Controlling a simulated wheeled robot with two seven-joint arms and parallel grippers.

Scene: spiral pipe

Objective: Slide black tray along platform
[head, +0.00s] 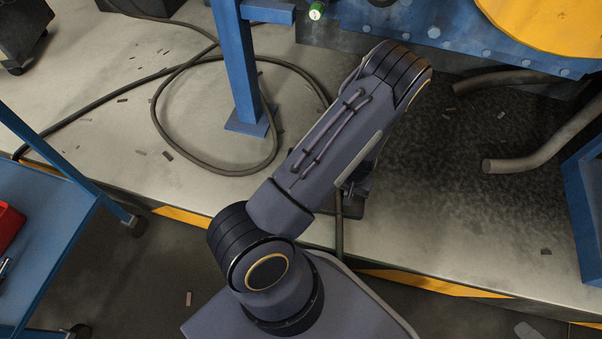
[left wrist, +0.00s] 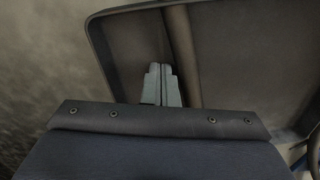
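The black tray (left wrist: 225,50) fills much of the left wrist view, with a raised rim and rounded corners. In the head view only a small dark piece (head: 351,206), which looks like part of the tray, shows beside my arm on the platform (head: 440,215). My left gripper (left wrist: 161,84) shows two pale grey fingers side by side over the tray, close together with only a thin line between them. I see nothing held between them. In the head view my arm hides most of this gripper. My right gripper is in neither view.
A brown hose or pipe (left wrist: 181,50) crosses the tray area beside the fingers. Curved pipes (head: 545,150) lie at right. A blue cart (head: 50,200) stands at left.

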